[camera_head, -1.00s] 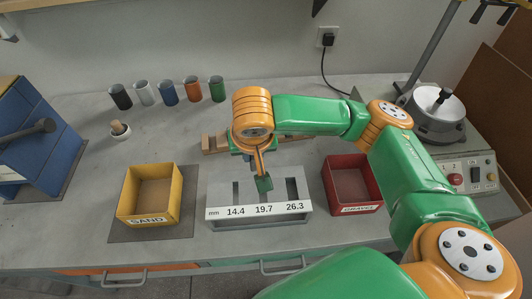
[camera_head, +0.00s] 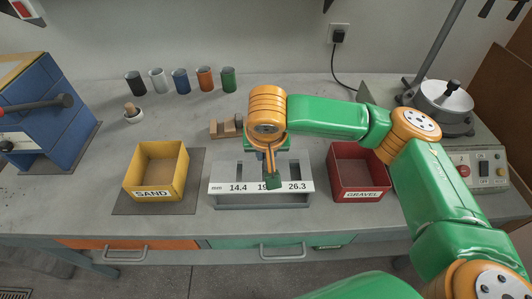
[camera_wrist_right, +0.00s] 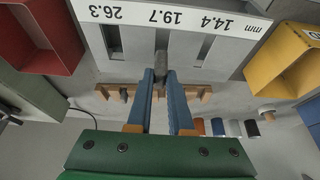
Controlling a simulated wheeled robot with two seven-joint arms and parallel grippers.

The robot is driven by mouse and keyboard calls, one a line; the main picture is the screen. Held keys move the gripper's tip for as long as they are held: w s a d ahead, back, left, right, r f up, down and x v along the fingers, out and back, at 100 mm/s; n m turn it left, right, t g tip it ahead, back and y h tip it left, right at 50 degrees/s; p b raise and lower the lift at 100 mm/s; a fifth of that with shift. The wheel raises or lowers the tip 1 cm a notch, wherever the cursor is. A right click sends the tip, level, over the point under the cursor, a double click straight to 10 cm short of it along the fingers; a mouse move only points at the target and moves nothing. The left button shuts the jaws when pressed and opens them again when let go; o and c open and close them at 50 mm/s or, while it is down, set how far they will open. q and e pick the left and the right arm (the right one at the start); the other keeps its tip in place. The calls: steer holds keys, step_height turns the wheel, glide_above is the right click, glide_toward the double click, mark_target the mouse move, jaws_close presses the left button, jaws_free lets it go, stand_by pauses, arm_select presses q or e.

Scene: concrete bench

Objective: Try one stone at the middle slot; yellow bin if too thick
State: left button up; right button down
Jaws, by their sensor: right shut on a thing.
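The grey slot gauge (camera_head: 222,187) stands mid-bench, its front marked 14.4, 19.7 and 26.3. My right gripper (camera_wrist_right: 161,84) is shut on a dark grey stone (camera_wrist_right: 160,72), seen between its blue fingertips in the right wrist view. The stone is at the middle slot (camera_wrist_right: 163,40), by its wall-side end. I cannot tell whether it is above the slot or partly in it. In the head view my arm hides the stone and fingertips. The yellow SAND bin (camera_head: 182,178) is left of the gauge and looks empty. My left gripper is out of view.
The red GRAVEL bin (camera_head: 370,187) stands right of the gauge. A wooden rack (camera_head: 226,129) lies behind the gauge, and several coloured cups (camera_head: 181,82) stand toward the wall. A blue box (camera_head: 62,125) is at left, a metal pot (camera_head: 440,105) at right.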

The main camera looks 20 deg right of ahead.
mark_target(266, 160)
steer(key=shift+w+f+b, duration=0.15)
steer(key=shift+f+b, duration=0.15)
steer(key=shift+f, duration=0.35)
steer(key=shift+r, duration=0.15)
steer(key=shift+f+p, duration=0.25)
steer(key=shift+p, duration=0.1)
steer(key=shift+f+b, duration=0.4)
steer(key=shift+f, duration=0.55)
stand_by(0.9)
stand_by(0.4)
steer(key=c, duration=0.7)
jaws_free()
steer(key=shift+c, duration=0.2)
